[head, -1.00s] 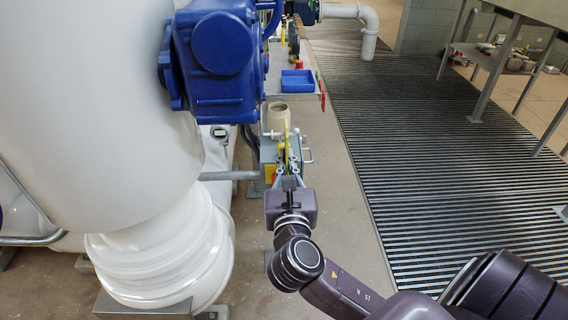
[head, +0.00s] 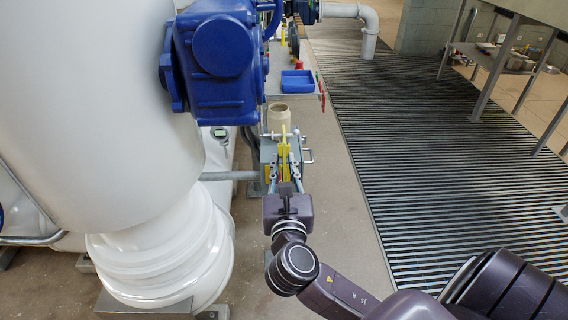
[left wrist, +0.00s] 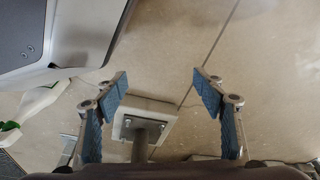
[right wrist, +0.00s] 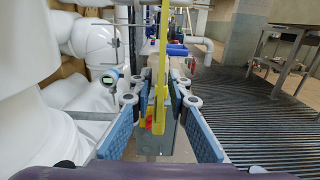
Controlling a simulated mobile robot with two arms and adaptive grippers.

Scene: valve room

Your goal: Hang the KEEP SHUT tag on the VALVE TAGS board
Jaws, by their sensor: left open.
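In the head view my right gripper (head: 285,178) is at the grey unit below the strip. I cannot make out the VALVE TAGS board face or the strip's hanging point. My left gripper (left wrist: 160,95) is open and empty over the floor.
A large white pipe (head: 90,100) and a blue actuator (head: 215,50) stand close on the left. A beige cup-like object (head: 278,115) and a blue tray (head: 298,80) are beyond my right gripper.

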